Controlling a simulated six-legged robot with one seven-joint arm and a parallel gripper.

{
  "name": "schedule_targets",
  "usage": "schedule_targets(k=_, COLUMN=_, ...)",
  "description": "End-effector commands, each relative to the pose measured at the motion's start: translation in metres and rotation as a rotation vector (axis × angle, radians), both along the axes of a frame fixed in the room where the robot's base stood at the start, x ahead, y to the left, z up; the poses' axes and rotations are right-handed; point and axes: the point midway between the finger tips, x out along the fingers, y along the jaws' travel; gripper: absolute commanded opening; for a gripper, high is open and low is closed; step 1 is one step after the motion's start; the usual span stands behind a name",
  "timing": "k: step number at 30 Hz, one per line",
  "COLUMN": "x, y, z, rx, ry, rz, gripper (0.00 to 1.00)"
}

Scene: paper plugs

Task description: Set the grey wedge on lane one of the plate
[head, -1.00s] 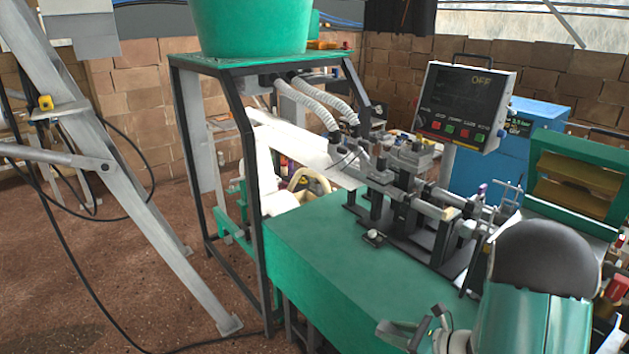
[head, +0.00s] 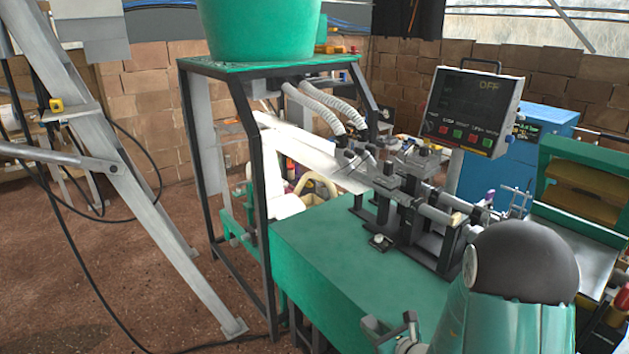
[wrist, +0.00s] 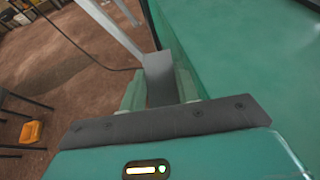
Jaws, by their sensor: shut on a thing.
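In the wrist view, my gripper (wrist: 160,92) has its two pale green fingers closed on the sides of a plain grey block, which I take for the grey wedge (wrist: 160,72). The block sticks out beyond the fingers, beside the green machine table and over the brown floor. Its lower part is hidden by the dark gripper edge. In the head view, my green arm with its dark dome is at the lower right, and the wedge cannot be made out. I cannot pick out a plate with lanes for certain in either view.
The green machine table (head: 330,258) has a bare front area. Grey and black machine parts (head: 405,195) stand along its back right. A control panel (head: 474,110) reads OFF. A black frame (head: 263,190) carries a green tub (head: 262,30). A grey slanted leg (head: 150,190) stands left.

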Motion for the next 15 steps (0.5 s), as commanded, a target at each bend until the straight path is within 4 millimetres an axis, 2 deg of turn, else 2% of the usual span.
schedule_targets(k=9, x=0.019, y=0.001, z=0.075, rx=-0.012, ry=-0.007, rz=-0.110, gripper=0.09)
schedule_targets(k=15, x=0.021, y=0.001, z=0.110, rx=0.002, ry=-0.004, rz=-0.172, gripper=0.09)
